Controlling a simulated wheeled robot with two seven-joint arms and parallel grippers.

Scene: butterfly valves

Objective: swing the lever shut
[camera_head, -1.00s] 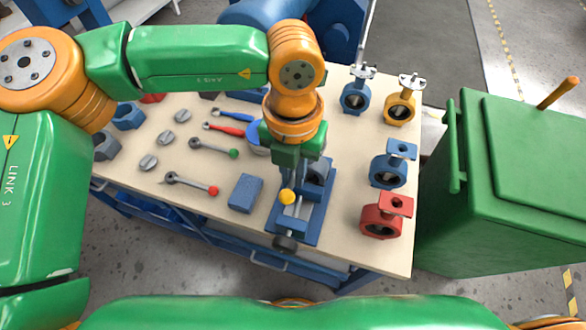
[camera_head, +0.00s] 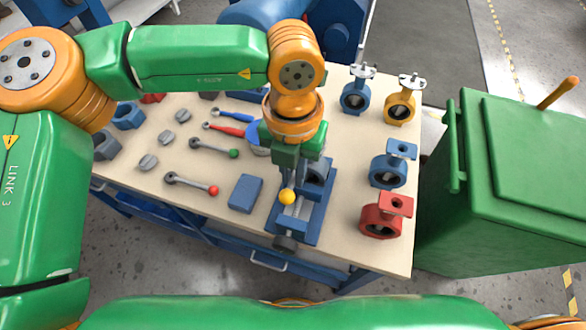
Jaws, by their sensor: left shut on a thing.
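The lever's yellow knob (camera_head: 287,197) shows just below my left gripper (camera_head: 289,187). My left gripper points down over the blue vise-like fixture (camera_head: 311,224) at the front of the bench and is shut on the lever by its knob end. A dark round valve body (camera_head: 317,172) sits in the fixture, just right of the fingers. The rest of the lever and the fingers' contact are largely hidden by the gripper. My right gripper is not in view.
Loose levers with red (camera_head: 213,190) and green (camera_head: 234,153) knobs lie left on the bench (camera_head: 330,255). A blue block (camera_head: 245,193) is left of the fixture. Blue and red valve bodies (camera_head: 381,215) stand right. A green cabinet (camera_head: 500,190) is beyond the right edge.

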